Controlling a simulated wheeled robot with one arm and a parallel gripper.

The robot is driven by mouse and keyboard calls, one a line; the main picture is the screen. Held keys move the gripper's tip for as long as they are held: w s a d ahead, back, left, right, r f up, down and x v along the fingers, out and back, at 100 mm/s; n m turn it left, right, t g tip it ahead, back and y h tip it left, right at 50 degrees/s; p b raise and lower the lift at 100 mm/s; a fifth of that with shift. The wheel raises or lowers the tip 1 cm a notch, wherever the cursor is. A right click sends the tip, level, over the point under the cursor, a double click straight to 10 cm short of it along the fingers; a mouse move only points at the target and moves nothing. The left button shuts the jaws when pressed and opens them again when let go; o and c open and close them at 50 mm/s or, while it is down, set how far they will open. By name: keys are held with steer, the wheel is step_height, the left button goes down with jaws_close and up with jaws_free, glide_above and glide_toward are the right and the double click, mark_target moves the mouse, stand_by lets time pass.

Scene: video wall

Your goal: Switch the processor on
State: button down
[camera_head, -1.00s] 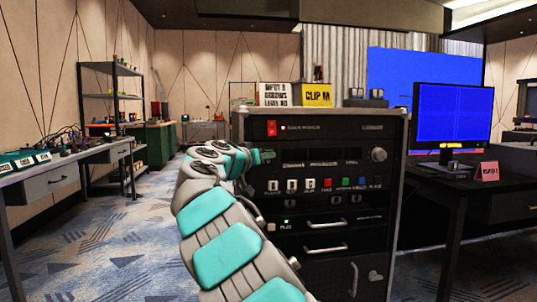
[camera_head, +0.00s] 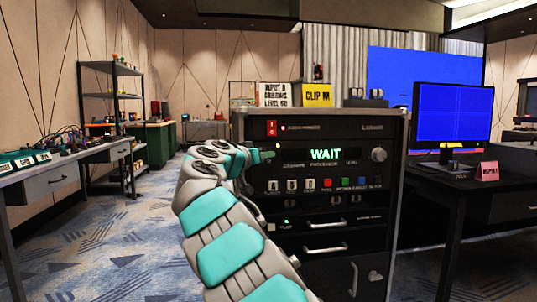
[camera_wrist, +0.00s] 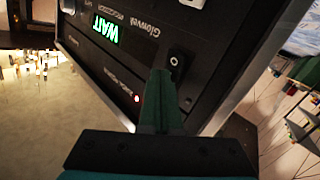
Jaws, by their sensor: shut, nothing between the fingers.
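The processor (camera_head: 300,165) is a black panel in the rack, with a round knob at its right. Its display (camera_head: 325,154) shows WAIT in green, and the same display shows tilted in the wrist view (camera_wrist: 106,29). My gripper (camera_head: 270,154) is shut and empty at the left end of the panel. In the wrist view its fingers (camera_wrist: 160,76) point at a black switch (camera_wrist: 177,62) with a pale round mark. The fingertips are at or just beside this switch; I cannot tell if they touch. In the head view my gripper hides the switch.
A panel above has a red switch (camera_head: 272,128). Below are coloured buttons (camera_head: 327,183) and drawers with handles (camera_head: 326,224). Two signs (camera_head: 318,95) stand on the rack. A desk with a blue monitor (camera_head: 452,115) is at right, a workbench (camera_head: 60,175) at left. The carpet between is open.

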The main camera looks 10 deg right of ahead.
steer(key=shift+s+f+b, duration=0.2)
steer(key=shift+s+b, duration=0.6)
steer(key=shift+b, duration=0.15)
steer(key=s+b, duration=0.1)
steer(key=s+f+b, duration=0.1)
steer(key=s+b, duration=0.2)
steer(key=shift+s+f+b, duration=0.3)
steer(key=shift+s, duration=0.1)
steer(key=shift+d, duration=0.1)
